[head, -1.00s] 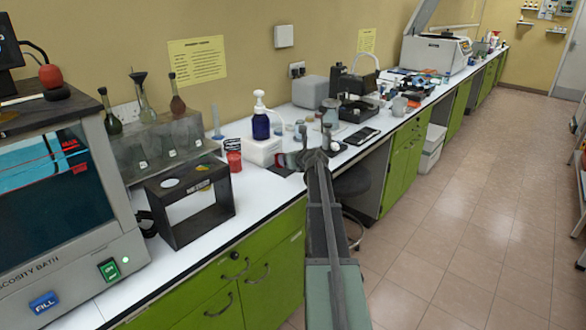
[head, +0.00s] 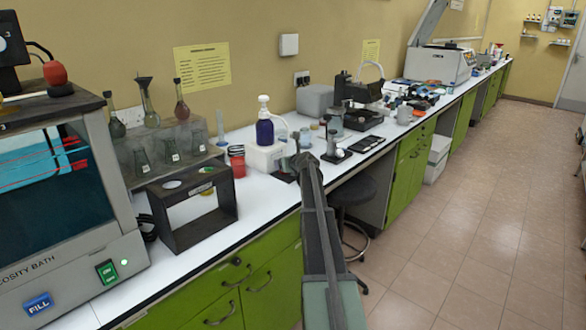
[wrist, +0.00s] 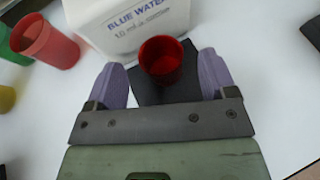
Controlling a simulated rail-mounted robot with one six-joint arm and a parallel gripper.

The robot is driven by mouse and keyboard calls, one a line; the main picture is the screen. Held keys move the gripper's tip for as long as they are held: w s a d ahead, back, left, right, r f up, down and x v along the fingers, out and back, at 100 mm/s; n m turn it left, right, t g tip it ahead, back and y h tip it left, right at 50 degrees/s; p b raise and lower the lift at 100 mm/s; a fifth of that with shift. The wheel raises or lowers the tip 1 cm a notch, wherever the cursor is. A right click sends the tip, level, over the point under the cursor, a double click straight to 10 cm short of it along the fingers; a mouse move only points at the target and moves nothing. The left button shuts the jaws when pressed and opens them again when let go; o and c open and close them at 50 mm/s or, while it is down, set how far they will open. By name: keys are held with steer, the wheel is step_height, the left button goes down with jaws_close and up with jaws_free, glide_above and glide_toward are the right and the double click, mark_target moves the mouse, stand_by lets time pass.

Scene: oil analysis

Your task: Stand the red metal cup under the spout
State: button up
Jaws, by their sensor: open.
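The red metal cup (wrist: 161,60) stands upright between the fingers of my gripper (wrist: 163,85) in the wrist view. It is on a dark pad (wrist: 178,90) in front of the white box (wrist: 130,22) labelled "BLUE WATER". My gripper is open, with one purple finger on each side of the cup and a gap visible on both sides. In the head view, a dark blue pump bottle (head: 264,130) with a white top stands on that box. My gripper (head: 301,163) is at the box's right there, and the cup is hidden. The spout's tip is not clear in either view.
In the head view, a black frame (head: 192,207) stands nearer on the left, and a phone-like slab (head: 366,144) lies to the right. White counter is free in front.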

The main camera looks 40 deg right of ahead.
steer(key=shift+x, duration=1)
steer(key=c, duration=1)
steer(key=shift+s+d, duration=0.15)
steer(key=shift+s, duration=1.05)
steer(key=o, duration=1)
steer(key=shift+r, duration=0.1)
